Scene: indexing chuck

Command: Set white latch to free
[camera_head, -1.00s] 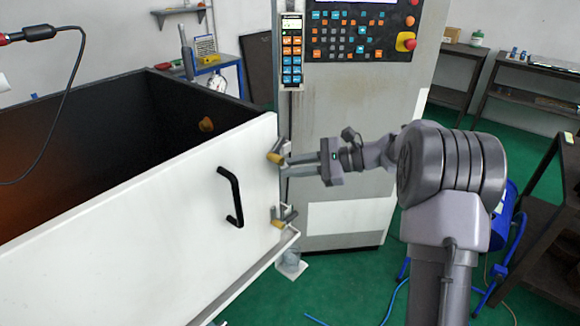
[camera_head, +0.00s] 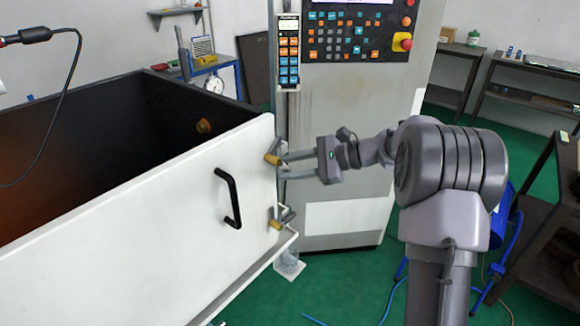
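Two latches sit on the right edge of the white panel, each with a brass-coloured cylinder and a grey lever. The upper latch (camera_head: 273,159) is near the panel's top corner; the lower latch (camera_head: 276,224) is below it. Neither latch shows clearly as white at this size. My gripper (camera_head: 281,167) comes in from the right at the upper latch, its two fingers pointing left with a visible gap between them. The fingertips are right beside the upper latch's lever; I cannot tell whether they touch it.
The white panel (camera_head: 150,215) carries a black handle (camera_head: 230,198) and fronts a dark open box. A grey control cabinet (camera_head: 345,130) stands behind my gripper, with a button pendant (camera_head: 289,62) at its left edge. Dark shelves stand at the right.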

